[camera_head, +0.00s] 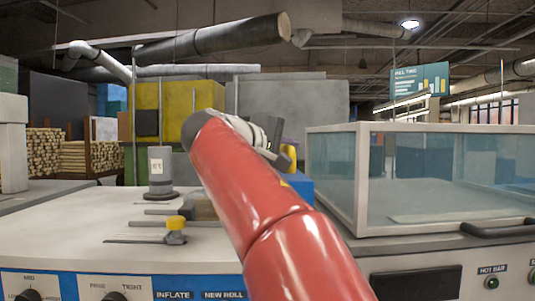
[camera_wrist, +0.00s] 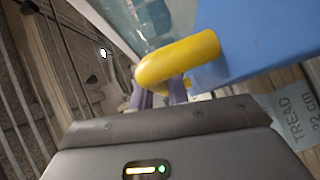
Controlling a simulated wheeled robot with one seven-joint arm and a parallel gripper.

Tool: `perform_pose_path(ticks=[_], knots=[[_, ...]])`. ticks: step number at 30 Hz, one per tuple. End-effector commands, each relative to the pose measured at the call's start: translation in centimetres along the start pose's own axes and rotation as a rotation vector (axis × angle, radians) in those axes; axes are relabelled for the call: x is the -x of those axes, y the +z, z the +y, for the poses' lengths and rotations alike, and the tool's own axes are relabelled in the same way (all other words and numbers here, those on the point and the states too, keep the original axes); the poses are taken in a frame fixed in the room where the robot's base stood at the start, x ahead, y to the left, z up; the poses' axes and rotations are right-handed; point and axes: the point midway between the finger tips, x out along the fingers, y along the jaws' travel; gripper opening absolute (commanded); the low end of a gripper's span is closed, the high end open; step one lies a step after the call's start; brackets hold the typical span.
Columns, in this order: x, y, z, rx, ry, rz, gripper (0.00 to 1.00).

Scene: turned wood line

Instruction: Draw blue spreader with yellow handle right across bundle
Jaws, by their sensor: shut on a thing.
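The blue spreader (camera_wrist: 262,38) fills the upper right of the wrist view, with its yellow handle (camera_wrist: 178,58) at its left end. In the head view the blue spreader (camera_head: 300,187) and yellow handle (camera_head: 289,153) show just right of my red arm, mostly hidden by it. My gripper (camera_wrist: 168,90) is shut on the yellow handle. Pale wooden strips (camera_wrist: 236,90), which may be the bundle, lie below the spreader in the wrist view beside a "TREAD 32 cm" label (camera_wrist: 297,115). I cannot tell whether spreader and strips touch.
A clear-walled case (camera_head: 430,180) with a dark handle stands close on the right. Stacked wood (camera_head: 88,157) stands farther back left.

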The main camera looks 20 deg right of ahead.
Motion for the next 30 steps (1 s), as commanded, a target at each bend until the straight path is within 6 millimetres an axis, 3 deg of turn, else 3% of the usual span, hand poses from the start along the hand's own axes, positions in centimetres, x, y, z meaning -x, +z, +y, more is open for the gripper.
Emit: perform_pose_path(ticks=[8,9,14,23,30], knots=[[-0.3,0.4,0.0,-0.001,-0.002,-0.009,0.0],[-0.3,0.4,0.0,-0.001,-0.002,-0.01,0.19],[-0.3,0.4,0.1,-0.001,-0.001,-0.008,0.38],[0.1,0.2,0.1,-0.001,-0.001,-0.005,0.38],[3.6,0.1,0.1,-0.001,-0.001,-0.001,0.38]])
